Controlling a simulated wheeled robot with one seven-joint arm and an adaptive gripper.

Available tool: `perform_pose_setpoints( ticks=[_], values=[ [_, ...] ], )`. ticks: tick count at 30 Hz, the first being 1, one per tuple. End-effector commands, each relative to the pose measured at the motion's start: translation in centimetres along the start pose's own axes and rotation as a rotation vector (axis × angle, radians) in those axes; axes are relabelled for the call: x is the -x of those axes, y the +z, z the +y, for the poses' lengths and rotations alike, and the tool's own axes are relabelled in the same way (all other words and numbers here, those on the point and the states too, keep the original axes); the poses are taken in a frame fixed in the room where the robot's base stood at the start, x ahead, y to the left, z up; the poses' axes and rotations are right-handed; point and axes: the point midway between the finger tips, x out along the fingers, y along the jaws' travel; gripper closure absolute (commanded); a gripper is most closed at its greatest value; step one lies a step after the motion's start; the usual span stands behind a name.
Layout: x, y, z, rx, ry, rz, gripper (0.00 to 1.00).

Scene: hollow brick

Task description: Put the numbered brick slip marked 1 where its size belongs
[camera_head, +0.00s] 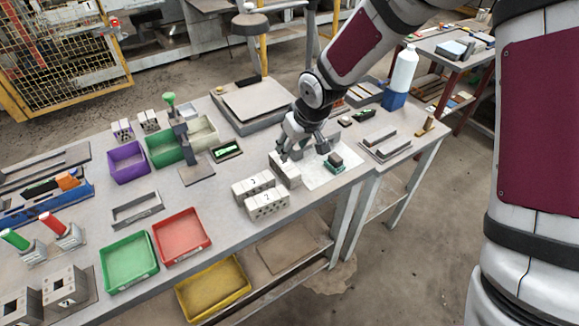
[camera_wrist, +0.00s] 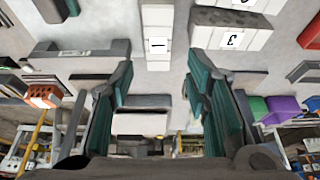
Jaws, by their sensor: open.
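A white brick slip marked 1 (camera_wrist: 157,35) shows in the wrist view, upright in the picture, beyond and between my fingertips. In the head view, the white slip nearest my gripper (camera_head: 287,172) appears to be the same one, on the bench; its number is not readable there. My gripper (camera_head: 303,151) is open above the bench, just behind that slip, pointing down. In the wrist view, its teal-padded fingers (camera_wrist: 160,75) stand apart with nothing clasped between them. A slip marked 3 (camera_wrist: 232,39) lies beside slip 1. Two more white slips (camera_head: 253,187) (camera_head: 267,205) stand close in front.
A white sheet (camera_head: 318,180) with a dark green-based block (camera_head: 335,161) lies to the right. Purple (camera_head: 128,163), green (camera_head: 129,262) and red (camera_head: 182,236) bins stand left. A scale-like platform (camera_head: 251,103) is behind. Grey channels (camera_head: 383,146) lie at right.

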Motion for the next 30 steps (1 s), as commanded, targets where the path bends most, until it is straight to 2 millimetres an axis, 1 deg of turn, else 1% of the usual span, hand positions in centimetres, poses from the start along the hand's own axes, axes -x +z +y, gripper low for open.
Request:
perform_pose_setpoints(
  ticks=[9,12,15,20,30],
  values=[
    [-5.8,0.2,-0.1,0.003,-0.001,-0.006,0.57],
    [-7.1,0.1,0.0,0.001,0.0,-0.003,0.57],
    [-7.8,0.1,0.0,0.0,0.0,-0.004,0.57],
    [-8.5,0.1,0.1,0.0,0.001,-0.003,0.57],
    [-12.5,0.1,0.2,0.001,0.001,-0.004,0.57]
  ],
)
